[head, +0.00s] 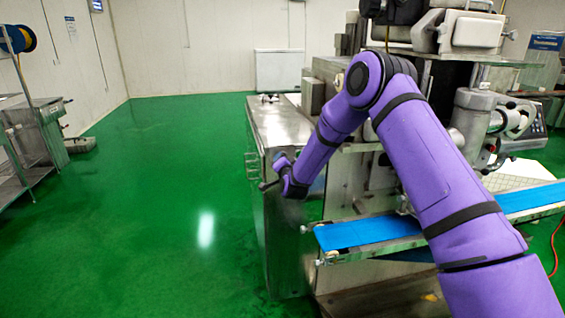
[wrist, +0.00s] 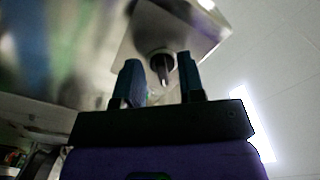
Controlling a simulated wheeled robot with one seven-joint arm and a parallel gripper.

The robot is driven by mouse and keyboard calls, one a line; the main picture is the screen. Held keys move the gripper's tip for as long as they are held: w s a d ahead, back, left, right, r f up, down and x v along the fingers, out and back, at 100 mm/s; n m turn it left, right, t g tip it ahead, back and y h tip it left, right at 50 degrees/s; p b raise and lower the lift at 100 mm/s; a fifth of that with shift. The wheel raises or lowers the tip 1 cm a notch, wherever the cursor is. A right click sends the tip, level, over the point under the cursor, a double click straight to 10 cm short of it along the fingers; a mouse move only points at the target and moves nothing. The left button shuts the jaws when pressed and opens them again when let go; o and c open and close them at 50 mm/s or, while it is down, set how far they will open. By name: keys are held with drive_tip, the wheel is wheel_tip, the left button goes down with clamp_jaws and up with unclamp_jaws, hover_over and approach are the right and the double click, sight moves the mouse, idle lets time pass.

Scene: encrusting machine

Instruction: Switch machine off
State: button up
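The machine (head: 345,185) is a large stainless steel unit at centre and right of the head view. My gripper (head: 266,186) is beside the left face of its metal cabinet (head: 285,250). In the wrist view my gripper (wrist: 158,66) is open, with its two dark fingers apart. A small dark switch-like knob (wrist: 161,68) on a metal panel (wrist: 195,28) shows between the fingertips. I cannot tell whether the fingers touch it or which position it is in. In the head view the knob is not distinguishable, and my arm covers part of the machine.
A blue conveyor belt (head: 368,232) sticks out at the machine's lower front. A metal handle (head: 252,166) is on the cabinet's left side. A steel rack (head: 35,140) stands at far left. The green floor (head: 150,220) left of the machine is clear.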

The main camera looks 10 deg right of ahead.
drive_tip(key=s, duration=1)
drive_tip(key=shift+s, duration=0.4)
drive_tip(key=shift+r, duration=0.1)
drive_tip(key=s+d+r+n+g+y, duration=0.1)
drive_tip(key=s+d+r+n+g, duration=0.15)
drive_tip(key=s+r, duration=0.6)
drive_tip(key=s+d+r+n+g, duration=0.25)
drive_tip(key=s+r+n, duration=0.2)
drive_tip(key=r, duration=0.75)
drive_tip(key=s+d+r+n+g, duration=0.1)
drive_tip(key=s+d+r+g, duration=0.1)
drive_tip(key=s, duration=1.5)
drive_tip(key=s+d+r+n+g+h, duration=0.1)
drive_tip(key=s+d+r+g, duration=0.2)
drive_tip(key=s, duration=1.4)
drive_tip(key=d+g, duration=0.1)
drive_tip(key=g, duration=0.1)
drive_tip(key=shift+s+r+n+g, duration=0.25)
drive_tip(key=shift+s+n+g, duration=0.1)
drive_tip(key=shift+n+g, duration=0.05)
